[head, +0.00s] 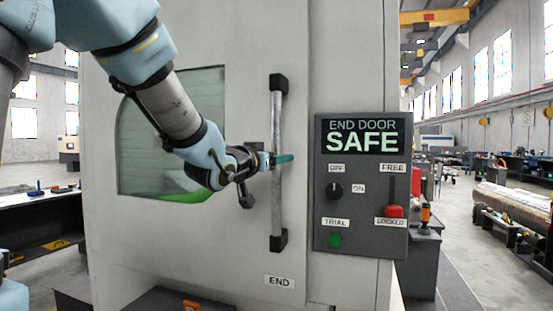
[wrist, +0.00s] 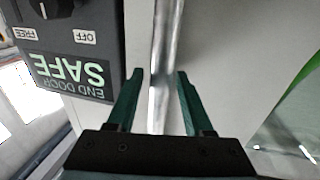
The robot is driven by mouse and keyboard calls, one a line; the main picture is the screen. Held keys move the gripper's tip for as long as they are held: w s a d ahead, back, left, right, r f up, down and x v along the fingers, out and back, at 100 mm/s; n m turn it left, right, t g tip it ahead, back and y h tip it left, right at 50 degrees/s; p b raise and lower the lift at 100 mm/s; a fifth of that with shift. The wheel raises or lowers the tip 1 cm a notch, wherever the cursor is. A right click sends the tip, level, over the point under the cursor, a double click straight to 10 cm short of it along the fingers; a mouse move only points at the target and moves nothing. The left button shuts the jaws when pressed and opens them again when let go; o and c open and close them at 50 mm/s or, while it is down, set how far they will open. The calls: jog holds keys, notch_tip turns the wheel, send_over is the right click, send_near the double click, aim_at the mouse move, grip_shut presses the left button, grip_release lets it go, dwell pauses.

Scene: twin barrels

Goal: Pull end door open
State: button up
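The end door (head: 240,40) is a large pale grey panel with a window and an END label, and it looks shut. Its handle (head: 277,215) is a vertical metal bar with black end mounts. My gripper (head: 284,159) is at the middle of the bar. In the wrist view my gripper (wrist: 160,74) has its two green fingers apart, one on each side of the handle bar (wrist: 165,40). Gaps show between the bar and both fingers. Contact deeper between the fingers cannot be seen.
A dark control panel (head: 325,245) right of the handle reads END DOOR SAFE.

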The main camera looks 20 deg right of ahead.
grip_shut()
dwell(1.2)
